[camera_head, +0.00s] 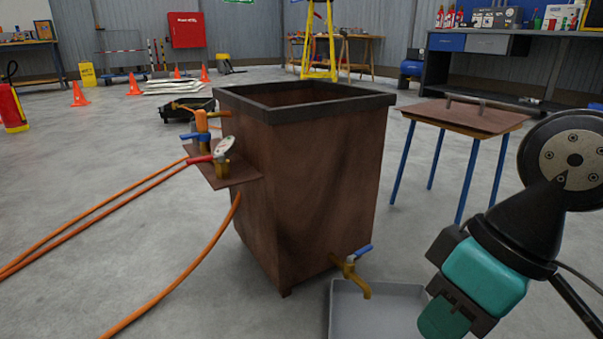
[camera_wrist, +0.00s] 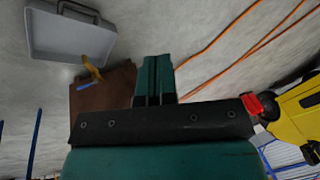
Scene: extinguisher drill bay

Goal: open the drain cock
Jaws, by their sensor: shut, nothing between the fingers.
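The drain cock (camera_head: 349,273) is a brass tap low on the front right of the brown tank (camera_head: 310,190), its spout turned down over a grey tray (camera_head: 390,310). Its blue lever (camera_head: 361,251) points up and right, at an angle to the pipe. In the wrist view the brass cock (camera_wrist: 92,68) and blue lever (camera_wrist: 85,86) show at upper left. My gripper (camera_head: 445,318), teal, is to the right of the cock and apart from it. In the wrist view its fingers (camera_wrist: 154,78) are shut and empty, right of the lever.
A ledge (camera_head: 232,172) on the tank's left side carries valves and a gauge; orange hoses (camera_head: 110,225) run left across the floor. A small table (camera_head: 470,116) with blue legs stands at right. The tray in the wrist view (camera_wrist: 40,35) lies beyond the cock.

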